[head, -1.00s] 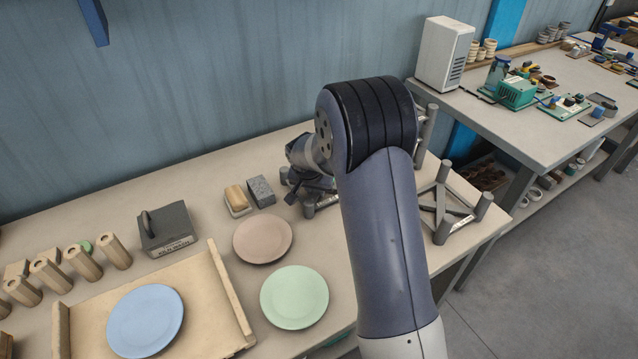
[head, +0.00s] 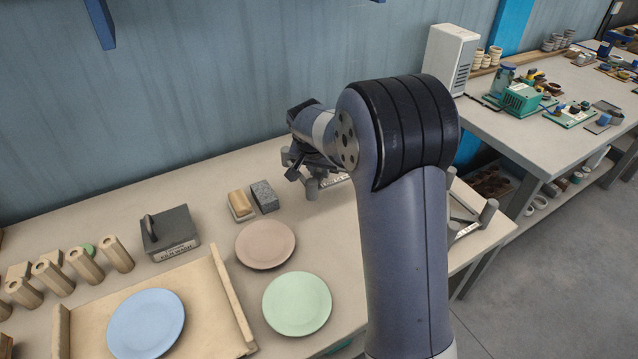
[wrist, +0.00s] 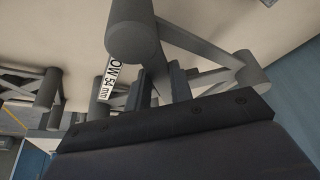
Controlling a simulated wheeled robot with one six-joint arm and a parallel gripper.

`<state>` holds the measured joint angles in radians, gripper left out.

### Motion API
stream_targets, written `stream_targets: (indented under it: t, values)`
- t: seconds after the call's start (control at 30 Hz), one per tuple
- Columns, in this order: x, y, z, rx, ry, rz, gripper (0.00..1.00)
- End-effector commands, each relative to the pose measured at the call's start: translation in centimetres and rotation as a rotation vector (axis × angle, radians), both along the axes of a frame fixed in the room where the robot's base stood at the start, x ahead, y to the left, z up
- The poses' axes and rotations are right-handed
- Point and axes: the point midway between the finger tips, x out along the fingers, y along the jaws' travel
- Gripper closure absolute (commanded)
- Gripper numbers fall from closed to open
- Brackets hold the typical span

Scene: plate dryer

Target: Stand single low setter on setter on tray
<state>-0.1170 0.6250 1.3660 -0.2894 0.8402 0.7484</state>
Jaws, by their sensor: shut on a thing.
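My gripper (head: 312,160) is shut on a grey low setter (head: 312,186), a frame with round posts, at the back of the table. No setter shows on the tray; anything under the plate is hidden.
Another grey setter (head: 487,212) stands at the table's right end, partly behind my arm. Wooden posts (head: 85,265) stand left.

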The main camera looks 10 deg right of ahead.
Motion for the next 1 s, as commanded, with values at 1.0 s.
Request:
stream_targets:
  t: [1.0]
  values:
    - [0.0, 0.0, 8.1, 0.000, -0.002, 0.000, 1.00]
